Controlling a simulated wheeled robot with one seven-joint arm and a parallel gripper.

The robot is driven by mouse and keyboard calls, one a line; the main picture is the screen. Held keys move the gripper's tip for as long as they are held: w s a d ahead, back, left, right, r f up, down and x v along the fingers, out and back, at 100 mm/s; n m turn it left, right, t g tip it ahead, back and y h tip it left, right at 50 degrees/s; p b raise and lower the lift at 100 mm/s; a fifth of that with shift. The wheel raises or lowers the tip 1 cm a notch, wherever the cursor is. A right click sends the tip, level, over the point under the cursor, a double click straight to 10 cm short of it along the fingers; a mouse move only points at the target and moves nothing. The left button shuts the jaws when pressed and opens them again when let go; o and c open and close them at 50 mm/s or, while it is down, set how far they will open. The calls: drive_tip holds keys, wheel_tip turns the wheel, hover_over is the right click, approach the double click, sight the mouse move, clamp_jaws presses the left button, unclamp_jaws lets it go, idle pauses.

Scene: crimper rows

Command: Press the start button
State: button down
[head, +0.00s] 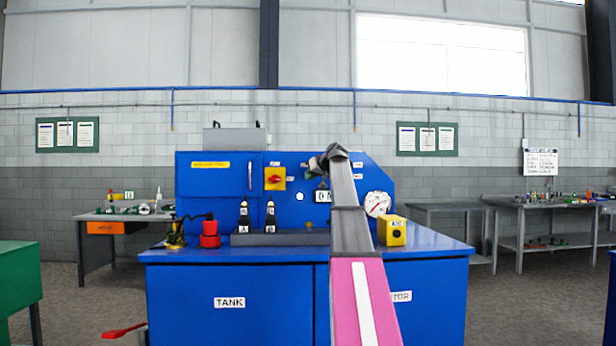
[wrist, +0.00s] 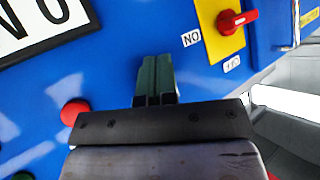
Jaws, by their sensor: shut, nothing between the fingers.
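A blue machine (head: 200,180) with an upright panel stands ahead of me. My gripper (wrist: 155,65) is shut and empty, its green fingers together in front of the blue panel. In the head view my gripper (head: 312,172) is small and partly hidden by my own arm. A red round button (wrist: 75,112) sits on the panel left of my fingers in the wrist view. A dark green round piece (wrist: 22,176), cut off by the lower left edge, may be another button. No start label is readable. My arm hides part of the panel in the head view.
A red rotary switch on a yellow plate (head: 275,179) is near my fingers; the plate also shows in the wrist view (wrist: 209,20).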

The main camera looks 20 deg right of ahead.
drive_tip(key=shift+w+d, duration=0.15)
drive_tip(key=shift+w, duration=0.35)
idle(0.7)
drive_tip(key=shift+s, duration=0.1)
drive_tip(key=shift+s+a, duration=0.25)
drive_tip(key=shift+s, duration=0.55)
drive_tip(key=shift+s, duration=0.1)
drive_tip(key=s, duration=0.2)
drive_tip(key=s+a, duration=0.1)
drive_tip(key=s, duration=0.1)
drive_tip(key=shift+s+a, duration=0.2)
drive_tip(key=shift+s, duration=0.15)
drive_tip(key=shift+s, duration=0.1)
idle(0.7)
